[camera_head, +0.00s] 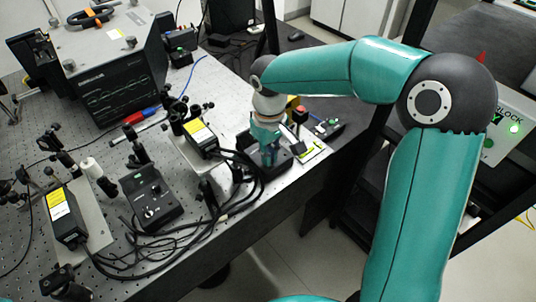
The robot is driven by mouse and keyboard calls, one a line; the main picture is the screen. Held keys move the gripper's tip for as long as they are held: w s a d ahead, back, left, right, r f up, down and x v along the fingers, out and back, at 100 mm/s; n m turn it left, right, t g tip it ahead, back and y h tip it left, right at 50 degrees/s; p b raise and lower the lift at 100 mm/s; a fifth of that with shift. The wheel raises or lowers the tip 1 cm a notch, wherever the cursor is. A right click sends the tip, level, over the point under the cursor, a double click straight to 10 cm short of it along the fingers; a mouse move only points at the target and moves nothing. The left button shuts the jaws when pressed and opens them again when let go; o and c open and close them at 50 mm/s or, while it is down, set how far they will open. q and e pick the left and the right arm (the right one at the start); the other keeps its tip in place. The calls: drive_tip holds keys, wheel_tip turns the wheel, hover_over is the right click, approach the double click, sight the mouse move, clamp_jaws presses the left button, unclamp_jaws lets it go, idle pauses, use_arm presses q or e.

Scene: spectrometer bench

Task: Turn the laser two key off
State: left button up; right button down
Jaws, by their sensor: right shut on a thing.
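My right gripper (269,157) reaches down onto a black control box (285,163) near the right edge of the bench. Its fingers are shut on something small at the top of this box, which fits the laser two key. The fingers hide the key, so I cannot tell which way it is turned. A similar black control box (151,199) with a knob or key on its face lies further left, apart from the gripper. My left gripper is not in view.
Black cables (240,175) run close to the left of the gripper. A laser module with a yellow label (200,136) stands beside them. A red button (300,114) is just behind the gripper. A large grey instrument (115,85) stands at the back left.

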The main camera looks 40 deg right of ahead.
drive_tip(key=shift+w+r, duration=0.2)
drive_tip(key=c, duration=1.3)
unclamp_jaws()
drive_tip(key=shift+f, duration=0.1)
drive_tip(key=shift+s, duration=0.1)
wheel_tip(320, 180, up, 12)
drive_tip(key=shift+f, duration=0.1)
